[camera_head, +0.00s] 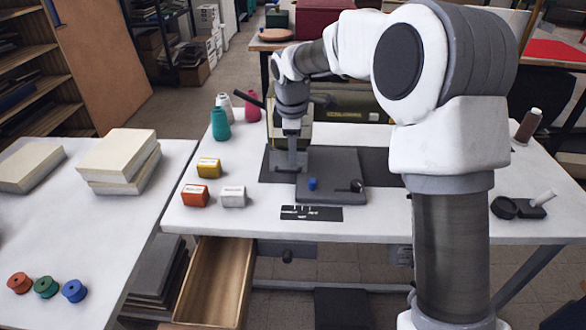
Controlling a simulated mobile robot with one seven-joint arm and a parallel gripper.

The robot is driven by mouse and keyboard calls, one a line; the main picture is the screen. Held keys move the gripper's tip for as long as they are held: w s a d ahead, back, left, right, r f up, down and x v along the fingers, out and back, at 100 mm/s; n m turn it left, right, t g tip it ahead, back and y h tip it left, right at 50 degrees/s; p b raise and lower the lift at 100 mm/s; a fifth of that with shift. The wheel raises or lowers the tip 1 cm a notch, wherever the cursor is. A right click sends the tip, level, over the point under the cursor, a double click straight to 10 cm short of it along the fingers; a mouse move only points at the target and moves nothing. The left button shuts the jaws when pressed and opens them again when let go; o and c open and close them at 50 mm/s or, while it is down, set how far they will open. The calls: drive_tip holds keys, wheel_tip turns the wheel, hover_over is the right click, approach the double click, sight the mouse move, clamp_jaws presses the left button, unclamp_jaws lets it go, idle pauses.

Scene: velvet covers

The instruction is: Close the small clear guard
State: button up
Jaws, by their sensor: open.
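A small grey press (333,168) with a flat base, a blue knob (312,184) and a black knob (356,185) stands on a dark mat at the middle of the white table. I cannot make out the clear guard against the press; it is see-through or hidden by my arm. My gripper (290,146) points down over the back left part of the press, in front of a yellowish upright part (304,130). It is open, and nothing shows held in it. Its fingertips are hard to tell from the grey press, so I cannot tell whether they touch it.
Yellow (208,168), orange (195,195) and white (233,197) boxes stand left of the press. Thread cones (220,125) stand behind them. A black strip (311,213) lies in front. An open drawer (217,284) juts out below.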

sight(293, 170)
drive_tip(key=b+x, duration=0.1)
drive_tip(key=x, duration=0.5)
drive_tip(key=shift+f, duration=0.15)
drive_tip(key=shift+c, duration=0.2)
clamp_jaws()
